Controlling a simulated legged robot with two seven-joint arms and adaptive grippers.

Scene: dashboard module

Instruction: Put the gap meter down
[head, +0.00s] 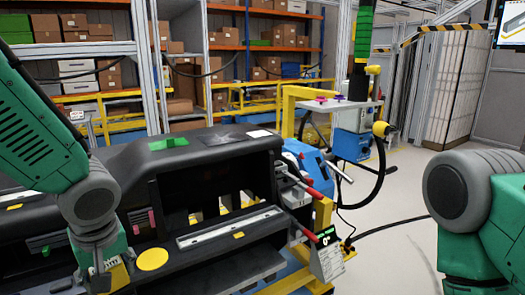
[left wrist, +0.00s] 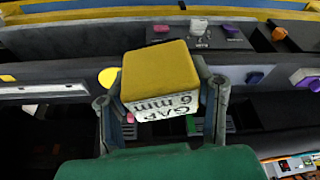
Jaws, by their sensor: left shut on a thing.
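The gap meter (left wrist: 162,68) is a small block with a yellow top and a white side marked "GAP 6 mm". My left gripper (left wrist: 162,95) is shut on it, with one finger on each side. In the head view my left gripper (head: 103,272) points down at the lower left, over the near left part of the black dashboard module (head: 215,146). A bit of the yellow gap meter (head: 121,279) shows beside the fingers. I cannot tell whether the meter touches the surface beneath it. My right arm shows at the right edge; its gripper is out of view.
A yellow disc (head: 152,259) lies on the dashboard close to the left gripper. Red-handled clamps (head: 300,184) stick out at the dashboard's right end, above a white labelled box (head: 328,260). Shelves of cartons (head: 180,107) stand behind. Open floor (head: 400,190) lies to the right.

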